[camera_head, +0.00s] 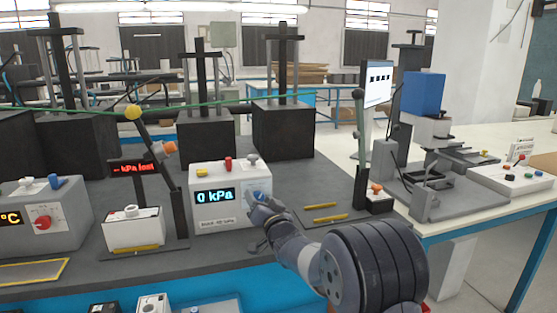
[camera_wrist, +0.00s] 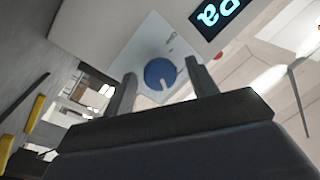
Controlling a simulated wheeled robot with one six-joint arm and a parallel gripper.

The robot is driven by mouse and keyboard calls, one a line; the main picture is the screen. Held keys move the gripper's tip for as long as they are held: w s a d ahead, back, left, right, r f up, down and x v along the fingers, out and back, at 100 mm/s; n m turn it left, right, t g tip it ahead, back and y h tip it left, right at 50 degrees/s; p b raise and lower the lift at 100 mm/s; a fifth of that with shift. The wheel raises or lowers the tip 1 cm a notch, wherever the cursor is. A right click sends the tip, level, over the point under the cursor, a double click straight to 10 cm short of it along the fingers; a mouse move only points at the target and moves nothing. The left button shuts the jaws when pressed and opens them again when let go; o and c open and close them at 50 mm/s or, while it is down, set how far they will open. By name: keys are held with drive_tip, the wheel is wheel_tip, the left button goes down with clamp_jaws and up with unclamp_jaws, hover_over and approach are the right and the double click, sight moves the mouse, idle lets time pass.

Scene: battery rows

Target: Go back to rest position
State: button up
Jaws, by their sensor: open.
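My gripper (camera_head: 256,206) is at the right front of a white box with a "0 kPa" display (camera_head: 230,211), with my arm reaching in from the lower right. In the wrist view my gripper (camera_wrist: 160,88) has its two dark fingers spread apart with nothing held between them. A round blue knob (camera_wrist: 160,73) on the box face shows just beyond and between the fingertips. I cannot tell whether a finger touches it. In the head view the gripper partly covers the knob.
Left of the box stand a small white unit (camera_head: 133,229) and a grey box with a red knob (camera_head: 47,222). Right of my gripper are yellow bars (camera_head: 330,218) and a small stand with an orange knob (camera_head: 376,198). A white table (camera_head: 470,211) lies at the right. Grey bench surface shows between devices.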

drive_tip(key=n+p, duration=0.1)
drive_tip(key=n, duration=0.2)
drive_tip(key=shift+r+g+p, duration=0.15)
drive_tip(key=shift+g+p, duration=0.15)
drive_tip(key=shift+n, duration=0.5)
